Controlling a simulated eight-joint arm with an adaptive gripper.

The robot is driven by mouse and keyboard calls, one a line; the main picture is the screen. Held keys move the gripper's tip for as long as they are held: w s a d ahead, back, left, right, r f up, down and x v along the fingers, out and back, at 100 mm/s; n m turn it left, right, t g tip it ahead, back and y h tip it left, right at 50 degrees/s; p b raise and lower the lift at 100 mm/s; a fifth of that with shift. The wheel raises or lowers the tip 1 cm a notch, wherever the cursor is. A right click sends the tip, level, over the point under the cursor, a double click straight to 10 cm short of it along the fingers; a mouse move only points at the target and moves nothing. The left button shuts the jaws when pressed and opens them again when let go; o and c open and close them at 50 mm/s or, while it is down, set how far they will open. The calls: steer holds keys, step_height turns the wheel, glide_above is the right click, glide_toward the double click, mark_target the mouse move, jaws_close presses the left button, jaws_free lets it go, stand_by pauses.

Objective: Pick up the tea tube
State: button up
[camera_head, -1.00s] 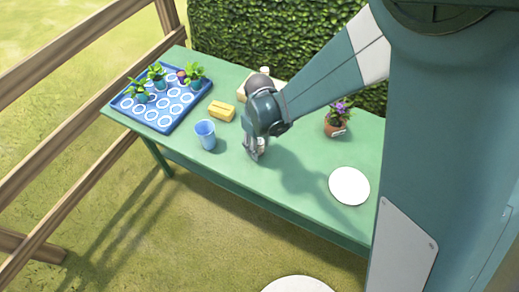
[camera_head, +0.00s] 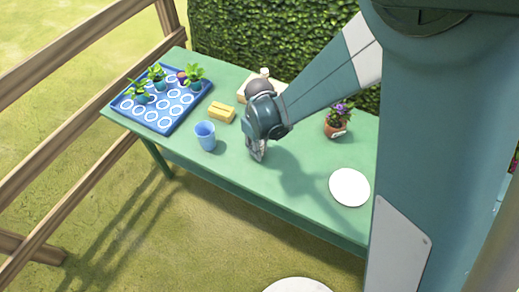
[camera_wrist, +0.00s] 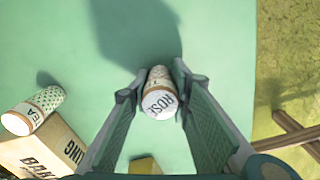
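A white tube with a dotted band and lettering that reads "ROS…" (camera_wrist: 159,100) stands between the two fingers of my gripper (camera_wrist: 162,80) in the wrist view. The fingers lie close on either side of it; I cannot tell whether they press on it. A second, similar tube marked "…EA" (camera_wrist: 36,108) is at the left of the wrist view, by a cardboard box (camera_wrist: 45,150). In the head view my gripper (camera_head: 258,153) is low over the middle of the green table, and the tube there is mostly hidden by it.
Left of my gripper in the head view are a blue cup (camera_head: 205,136) and a yellow block (camera_head: 222,112). A blue tray (camera_head: 166,122) with plants is farther left. A potted flower (camera_head: 337,122) and a white disc (camera_head: 349,187) are on the right.

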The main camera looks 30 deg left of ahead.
stand_by(0.3)
steer(key=shift+r+p, duration=1.1)
steer(key=shift+r, duration=3.9)
steer(key=shift+w, duration=0.1)
steer(key=w+a+r+m+p, duration=0.2)
steer(key=w+a, duration=0.3)
steer(key=w, duration=0.7)
steer(key=w+a+r+m+p, duration=0.3)
steer(key=w+a+r+p, duration=0.1)
steer(key=w, duration=0.9)
steer(key=shift+w+a+r+p, duration=0.15)
steer(key=shift+w+a+p, duration=0.05)
steer(key=shift+a+p, duration=0.55)
steer(key=shift+d, duration=0.1)
steer(key=shift+f, duration=3.15)
